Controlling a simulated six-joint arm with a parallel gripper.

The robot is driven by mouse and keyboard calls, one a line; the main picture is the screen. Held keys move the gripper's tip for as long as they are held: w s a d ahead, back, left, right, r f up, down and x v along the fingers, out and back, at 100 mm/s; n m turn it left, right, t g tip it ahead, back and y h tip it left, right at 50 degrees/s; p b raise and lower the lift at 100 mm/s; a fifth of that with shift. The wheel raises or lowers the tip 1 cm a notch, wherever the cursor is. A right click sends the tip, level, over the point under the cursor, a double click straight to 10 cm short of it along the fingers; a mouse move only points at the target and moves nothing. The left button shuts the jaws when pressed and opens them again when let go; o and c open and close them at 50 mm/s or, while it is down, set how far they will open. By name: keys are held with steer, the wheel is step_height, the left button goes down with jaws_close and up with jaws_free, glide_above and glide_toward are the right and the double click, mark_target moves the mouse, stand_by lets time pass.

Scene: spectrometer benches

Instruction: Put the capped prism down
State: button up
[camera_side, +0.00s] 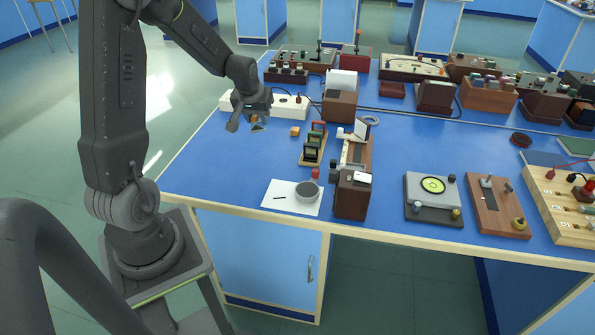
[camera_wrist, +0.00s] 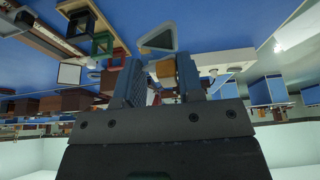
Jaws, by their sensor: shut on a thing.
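My gripper (camera_side: 252,112) is over the left part of the blue bench top in the side view, its jaws closed on the capped prism (camera_side: 258,125). In the wrist view its two fingers (camera_wrist: 158,78) stand either side of a tan block that looks like the cap.
A small orange block (camera_side: 295,132) lies on the bench to the right of the gripper. A white power strip (camera_side: 290,106) lies behind. White paper (camera_side: 280,205) carries a round grey dish (camera_side: 307,191). Bare blue bench lies left of the rack.

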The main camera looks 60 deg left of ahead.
steer(key=s+d, duration=0.3)
steer(key=d, duration=0.7)
glide_above(309, 185)
steer(key=s+d, duration=0.1)
step_height(309, 185, down, 6)
steer(key=shift+s+r, duration=0.15)
steer(key=shift+f, duration=2)
steer(key=shift+f, duration=0.2)
steer(key=o, duration=0.9)
steer(key=shift+o, duration=0.2)
